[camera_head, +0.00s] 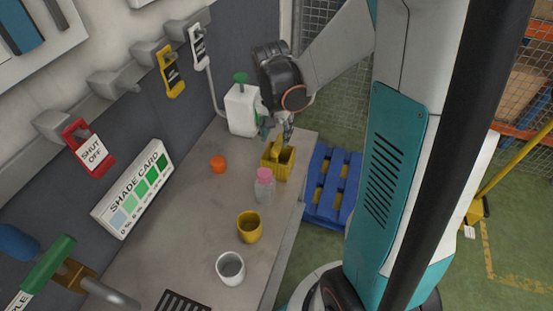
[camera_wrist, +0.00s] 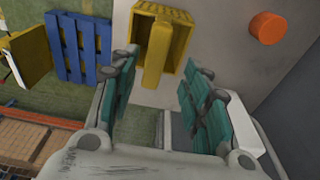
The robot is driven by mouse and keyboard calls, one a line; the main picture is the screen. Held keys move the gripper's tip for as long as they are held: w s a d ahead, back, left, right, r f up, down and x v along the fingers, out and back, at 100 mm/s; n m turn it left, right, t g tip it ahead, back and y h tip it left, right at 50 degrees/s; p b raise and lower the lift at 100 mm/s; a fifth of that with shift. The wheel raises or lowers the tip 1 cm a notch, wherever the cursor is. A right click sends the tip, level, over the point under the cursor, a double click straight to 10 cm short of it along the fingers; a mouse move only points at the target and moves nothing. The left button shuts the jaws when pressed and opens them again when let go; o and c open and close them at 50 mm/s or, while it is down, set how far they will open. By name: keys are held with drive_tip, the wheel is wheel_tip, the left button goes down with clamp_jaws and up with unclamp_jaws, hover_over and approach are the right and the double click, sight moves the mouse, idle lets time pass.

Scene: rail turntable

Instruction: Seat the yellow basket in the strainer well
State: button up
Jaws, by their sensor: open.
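The yellow basket (camera_head: 284,168) stands on the far end of the grey counter, near its right edge, with an upright handle. My gripper (camera_head: 285,130) is just above and beside the handle in the head view. In the wrist view the basket (camera_wrist: 182,44) lies beyond the fingertips, its handle pointing toward the gap between the teal fingers. My gripper (camera_wrist: 160,72) is open and empty there. A dark slotted grate (camera_head: 183,302) is cut off at the head view's bottom edge; I cannot tell whether it belongs to the strainer well.
A pink-capped bottle (camera_head: 264,187), a yellow cup (camera_head: 249,228), a white cup (camera_head: 230,267) and an orange puck (camera_head: 218,164) stand on the counter (camera_head: 190,215). A white jug (camera_head: 241,110) is behind the basket. A blue pallet (camera_head: 331,184) is beyond the counter's right edge.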

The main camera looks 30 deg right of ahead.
sight(278, 143)
drive_tip(key=shift+s+d+f+b, duration=0.1)
drive_tip(key=shift+f+b, duration=0.2)
drive_tip(key=shift+f, duration=0.7)
drive_tip(key=shift+w+d+f+b, duration=0.15)
drive_tip(key=shift+f+b, duration=0.2)
drive_tip(key=shift+f, duration=0.65)
drive_tip(key=shift+s+d+f+b, duration=0.15)
drive_tip(key=shift+f+b, duration=0.15)
drive_tip(key=shift+f, duration=0.7)
clamp_jaws()
